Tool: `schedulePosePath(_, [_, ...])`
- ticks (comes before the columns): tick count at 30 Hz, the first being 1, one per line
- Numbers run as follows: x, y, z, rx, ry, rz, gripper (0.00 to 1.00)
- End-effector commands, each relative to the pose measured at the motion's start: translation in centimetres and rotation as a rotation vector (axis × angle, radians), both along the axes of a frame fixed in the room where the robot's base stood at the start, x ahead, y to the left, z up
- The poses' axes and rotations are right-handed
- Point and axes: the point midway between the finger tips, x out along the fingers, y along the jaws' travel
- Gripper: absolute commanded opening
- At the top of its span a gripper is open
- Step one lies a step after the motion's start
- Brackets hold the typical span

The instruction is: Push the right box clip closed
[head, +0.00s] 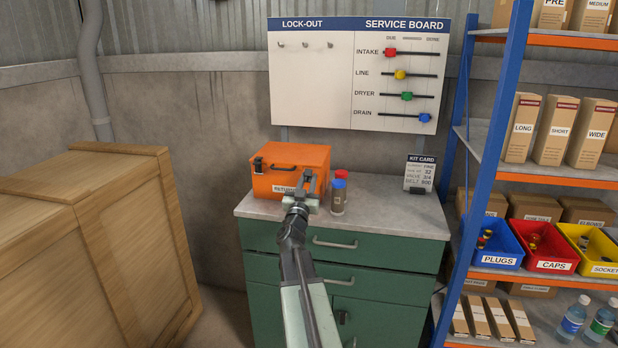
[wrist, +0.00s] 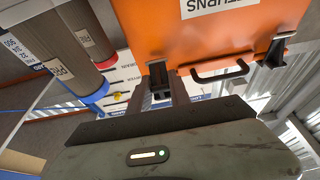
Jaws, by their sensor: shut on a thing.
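The orange box (head: 285,158) stands on the grey cabinet top, its lid down and its front label partly hidden by my gripper. Its left clip (head: 258,164) is dark and sits on the front left, beside the black handle (head: 288,167). My gripper (head: 309,184) is at the box's front right corner. In the wrist view, which is upside down, the right clip (wrist: 158,72) is at the tips of my gripper (wrist: 162,92), which is shut on it. The left clip also shows there (wrist: 274,50). The fingers partly hide the right clip, so its angle is unclear.
Two bottles with red and blue caps (head: 338,193) stand close to the right of the box and my gripper. A kit card (head: 419,172) stands farther right. A wooden crate (head: 95,250) is at left, a blue-framed shelf (head: 490,150) at right.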

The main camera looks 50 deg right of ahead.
Motion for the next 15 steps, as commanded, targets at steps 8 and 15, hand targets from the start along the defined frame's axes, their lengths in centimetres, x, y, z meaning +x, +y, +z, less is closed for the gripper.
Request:
schedulePosePath(8, [0.3,0.1,2.2,0.161,0.098,0.006,0.00])
schedulePosePath(15, [0.7,-0.3,2.8,0.314,0.193,0.008,0.00])
